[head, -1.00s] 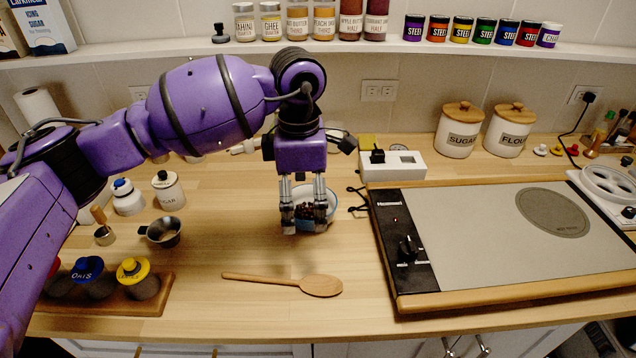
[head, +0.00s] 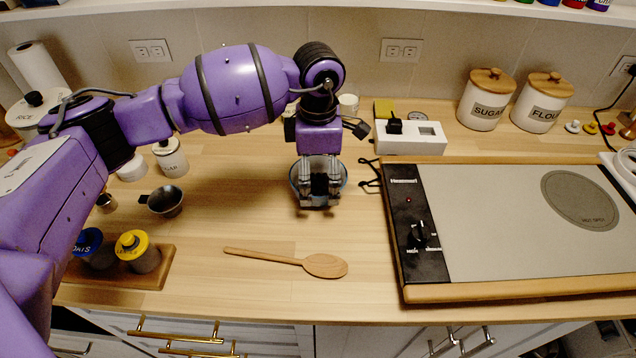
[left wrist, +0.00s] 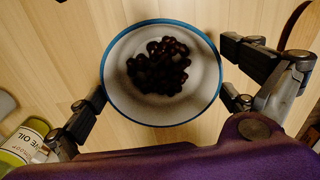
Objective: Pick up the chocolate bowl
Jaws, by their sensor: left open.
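The chocolate bowl (head: 295,177) stands upright on the wooden counter, partly hidden behind my left gripper (head: 319,194) in the head view. In the left wrist view the bowl (left wrist: 122,94) is pale inside with a blue rim and holds a heap of dark round chocolates (left wrist: 160,66). My left gripper (left wrist: 164,98) is open, with its fingers on either side of the bowl's near part. My right gripper is out of view.
A wooden spoon (head: 325,266) lies in front of the bowl. A metal cup (head: 163,201) and a jar rack (head: 158,274) are to the left. A hot plate (head: 490,215) fills the right. A white device (head: 410,139) stands behind. The counter around the bowl is mostly clear.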

